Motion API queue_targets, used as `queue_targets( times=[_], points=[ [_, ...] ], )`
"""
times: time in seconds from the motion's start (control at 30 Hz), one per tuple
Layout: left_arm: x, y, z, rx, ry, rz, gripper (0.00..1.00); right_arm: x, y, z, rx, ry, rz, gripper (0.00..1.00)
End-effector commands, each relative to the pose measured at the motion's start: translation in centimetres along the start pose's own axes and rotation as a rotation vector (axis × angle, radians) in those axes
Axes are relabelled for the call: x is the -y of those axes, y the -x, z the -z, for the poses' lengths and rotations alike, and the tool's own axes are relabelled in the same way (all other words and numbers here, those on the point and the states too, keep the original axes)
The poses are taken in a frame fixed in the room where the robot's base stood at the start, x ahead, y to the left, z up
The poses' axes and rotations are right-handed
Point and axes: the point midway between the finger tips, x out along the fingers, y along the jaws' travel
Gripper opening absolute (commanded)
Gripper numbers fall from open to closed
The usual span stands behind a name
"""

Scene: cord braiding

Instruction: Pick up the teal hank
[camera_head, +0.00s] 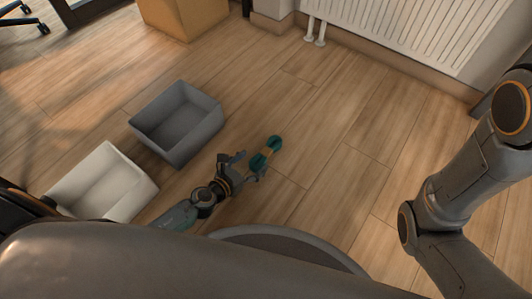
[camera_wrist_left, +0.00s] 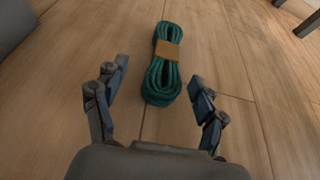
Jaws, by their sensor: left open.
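The teal hank (camera_head: 266,153) lies on the wooden floor, a bundle of looped cord with a tan band round its middle. In the left wrist view the hank (camera_wrist_left: 164,64) lies lengthwise ahead of my gripper, its near end close to the gap between the fingers. My left gripper (camera_head: 245,167) is open and empty, just short of the hank. In the left wrist view its two fingers (camera_wrist_left: 156,98) stand wide apart, either side of the hank's near end. My right arm comes in at the right, but its gripper is out of view.
A grey bin (camera_head: 206,135) and a white bin (camera_head: 136,196) stand on the floor left of the hank. A cardboard box (camera_head: 187,17) and a radiator (camera_head: 415,27) are at the back. The floor (camera_head: 330,150) right of the hank is clear.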

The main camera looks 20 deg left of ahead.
Motion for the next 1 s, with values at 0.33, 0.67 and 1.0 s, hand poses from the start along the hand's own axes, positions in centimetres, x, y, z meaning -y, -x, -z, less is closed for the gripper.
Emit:
queue_targets(
  times=[0.33, 0.67, 1.0],
  points=[
    [0.7, -4.6, 0.2, 0.002, 0.001, 0.001, 0.71, 0.3, 1.2, 0.4, -0.001, 0.000, 0.001, 0.40],
    [0.7, -4.8, 0.2, 0.000, 0.002, 0.001, 0.59, 0.2, 1.1, 0.4, -0.001, 0.000, 0.001, 0.40],
    [0.7, -4.8, 0.2, 0.001, 0.002, 0.001, 0.13, 0.2, 1.1, 0.4, 0.000, 0.000, 0.001, 0.40]
  ],
)
